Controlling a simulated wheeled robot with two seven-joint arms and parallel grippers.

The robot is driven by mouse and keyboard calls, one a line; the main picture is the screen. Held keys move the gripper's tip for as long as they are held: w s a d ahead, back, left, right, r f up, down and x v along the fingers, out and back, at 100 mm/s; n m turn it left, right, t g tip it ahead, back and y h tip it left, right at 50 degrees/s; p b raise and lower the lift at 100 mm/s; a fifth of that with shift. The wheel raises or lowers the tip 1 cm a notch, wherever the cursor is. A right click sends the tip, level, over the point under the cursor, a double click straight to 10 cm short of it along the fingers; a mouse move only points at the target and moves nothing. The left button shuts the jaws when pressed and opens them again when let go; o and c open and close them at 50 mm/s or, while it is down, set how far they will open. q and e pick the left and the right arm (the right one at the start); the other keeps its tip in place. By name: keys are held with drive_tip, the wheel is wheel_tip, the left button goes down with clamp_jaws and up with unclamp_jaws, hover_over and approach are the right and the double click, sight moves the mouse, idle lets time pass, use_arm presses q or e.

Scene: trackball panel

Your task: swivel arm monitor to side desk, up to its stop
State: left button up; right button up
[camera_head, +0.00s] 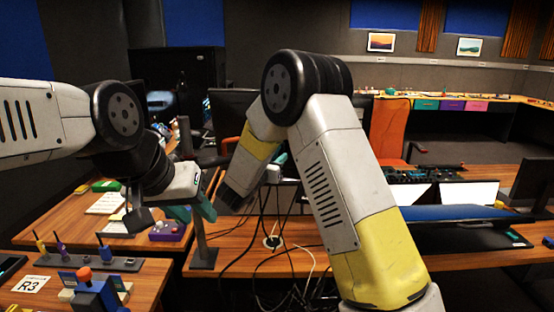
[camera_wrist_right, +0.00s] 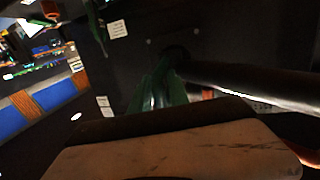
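A dark upright panel, apparently the monitor (camera_head: 230,108), stands behind my right arm, which partly hides it. A grey post (camera_head: 201,232) with a square foot stands on the desk below; its link to the monitor is hidden. My right gripper (camera_head: 268,172) is bent down near the monitor's lower edge, mostly covered by my own arm. In the right wrist view its green fingers (camera_wrist_right: 158,88) are close to a dark bar (camera_wrist_right: 255,82) before a dark panel with white labels (camera_wrist_right: 120,60); their grip is unclear. My left gripper (camera_head: 192,212) hangs left of the post, its teal fingers apart, seemingly empty.
The wooden side desk (camera_head: 130,240) at left holds a purple box (camera_head: 167,231), papers and a pen stand. Loose cables (camera_head: 275,215) hang in the middle. A blue-topped screen (camera_head: 460,213) and consoles occupy the right desk.

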clamp_jaws()
idle(1.4)
